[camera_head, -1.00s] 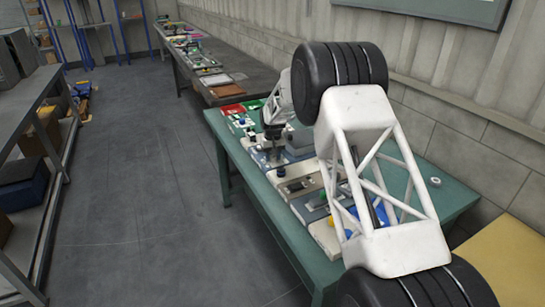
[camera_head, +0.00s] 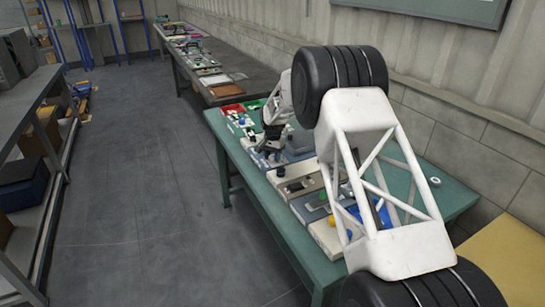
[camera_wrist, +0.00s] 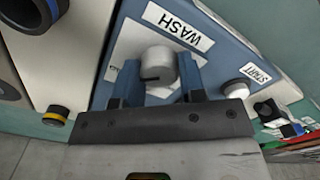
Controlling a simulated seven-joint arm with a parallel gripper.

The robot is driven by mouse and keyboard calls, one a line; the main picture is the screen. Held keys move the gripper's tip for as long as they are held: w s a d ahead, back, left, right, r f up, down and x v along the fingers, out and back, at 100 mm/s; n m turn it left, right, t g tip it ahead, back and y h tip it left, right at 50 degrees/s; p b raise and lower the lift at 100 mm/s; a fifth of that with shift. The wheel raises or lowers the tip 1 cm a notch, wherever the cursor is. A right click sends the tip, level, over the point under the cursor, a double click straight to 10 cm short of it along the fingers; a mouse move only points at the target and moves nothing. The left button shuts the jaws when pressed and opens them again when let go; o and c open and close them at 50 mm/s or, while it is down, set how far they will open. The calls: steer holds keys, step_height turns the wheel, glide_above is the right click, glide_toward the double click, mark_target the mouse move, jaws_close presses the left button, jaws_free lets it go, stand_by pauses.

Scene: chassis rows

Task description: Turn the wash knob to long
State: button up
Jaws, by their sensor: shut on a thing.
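The wash knob (camera_wrist: 157,64) is a grey cylinder with a dark mark near its lower edge. It stands on a pale plate of a blue panel (camera_wrist: 226,52), below a WASH label (camera_wrist: 173,27) that reads upside down. My gripper (camera_wrist: 158,75) has one finger on each side of the knob and is shut on it; it also shows in the head view (camera_head: 268,150). A small label left of the knob is partly hidden by a finger and unreadable. In the head view my gripper and arm hide the knob.
A START label (camera_wrist: 256,73) and a pale round button (camera_wrist: 237,89) sit right of the knob in the wrist view. Several other panels line the green table (camera_head: 455,197).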

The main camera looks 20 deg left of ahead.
mark_target(273, 156)
stand_by(0.3)
steer(key=o, duration=0.9)
steer(key=shift+r, duration=0.15)
steer(key=shift+r, duration=3.75)
steer(key=shift+r, duration=0.1)
